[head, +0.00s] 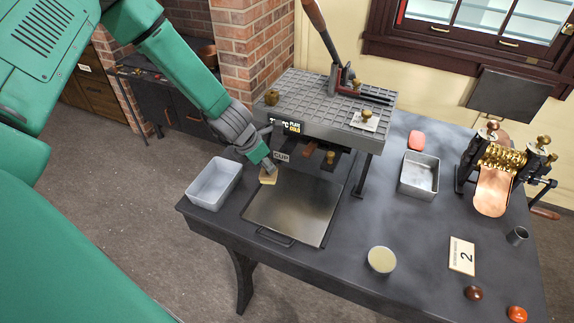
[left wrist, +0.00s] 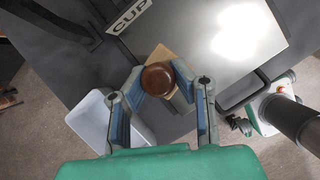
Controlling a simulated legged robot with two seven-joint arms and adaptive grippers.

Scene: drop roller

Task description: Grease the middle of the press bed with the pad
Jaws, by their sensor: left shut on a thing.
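The press bed is a shiny metal plate (head: 300,208) in front of the press, also in the left wrist view (left wrist: 225,35). The pad (head: 268,177) is a tan block with a round brown knob (left wrist: 158,79). My left gripper (head: 267,164) is shut on the knob, its fingers on either side of it. The pad is at the plate's back left corner, not over its middle. I cannot tell whether its underside touches the plate. My right gripper is not in view.
The press (head: 325,105) with its raised lever stands behind the plate. A pale bin (head: 214,184) is at the left, a metal tray (head: 419,176) at the right. A round tin (head: 382,260) stands near the table's front edge. A copper roller machine (head: 498,165) is far right.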

